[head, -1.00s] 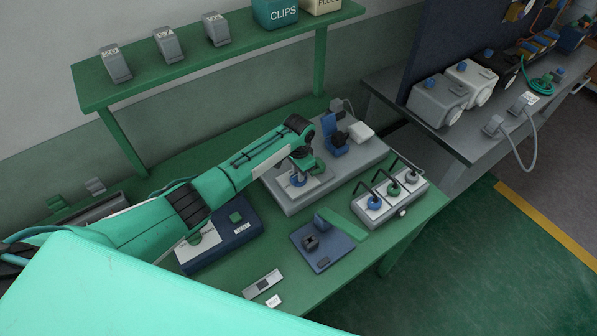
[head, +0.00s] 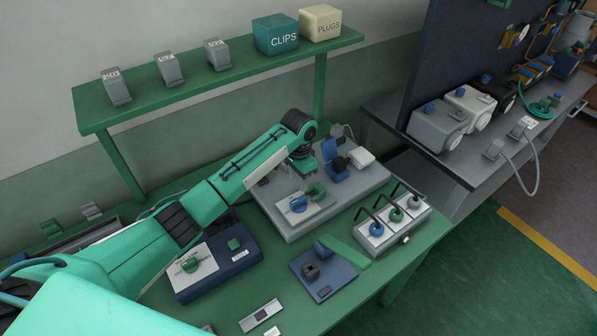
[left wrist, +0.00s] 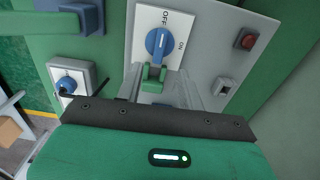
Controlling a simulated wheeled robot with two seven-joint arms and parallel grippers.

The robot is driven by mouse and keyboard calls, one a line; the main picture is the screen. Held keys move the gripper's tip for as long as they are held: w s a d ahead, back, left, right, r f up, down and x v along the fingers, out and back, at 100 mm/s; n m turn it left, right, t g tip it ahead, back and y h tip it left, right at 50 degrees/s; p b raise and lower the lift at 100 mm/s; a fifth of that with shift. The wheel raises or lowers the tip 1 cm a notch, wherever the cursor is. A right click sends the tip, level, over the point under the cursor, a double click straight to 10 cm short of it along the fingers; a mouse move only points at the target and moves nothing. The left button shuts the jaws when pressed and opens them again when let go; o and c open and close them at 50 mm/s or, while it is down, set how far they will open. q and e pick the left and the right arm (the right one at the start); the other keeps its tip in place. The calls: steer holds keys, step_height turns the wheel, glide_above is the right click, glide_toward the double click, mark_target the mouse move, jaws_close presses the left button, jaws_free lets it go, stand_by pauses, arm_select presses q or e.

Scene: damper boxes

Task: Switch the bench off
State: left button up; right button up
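A blue rotary switch (head: 298,204) sits on a white plate on the grey panel box (head: 291,233). In the left wrist view the blue switch (left wrist: 158,42) has the words OFF and ON beside it, and its handle runs roughly up the picture towards OFF. My left gripper (head: 303,172) is above and behind the switch, apart from it. My right gripper is out of view.
A dark blue box (head: 238,258) with a green rotary switch (head: 190,265) stands under my left arm. A red button (left wrist: 246,40) shows on the grey panel.

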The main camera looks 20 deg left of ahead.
arm_select(q)
step_height(320, 180, up, 5)
steer(key=shift+f+b, duration=0.2)
steer(key=shift+b, duration=0.25)
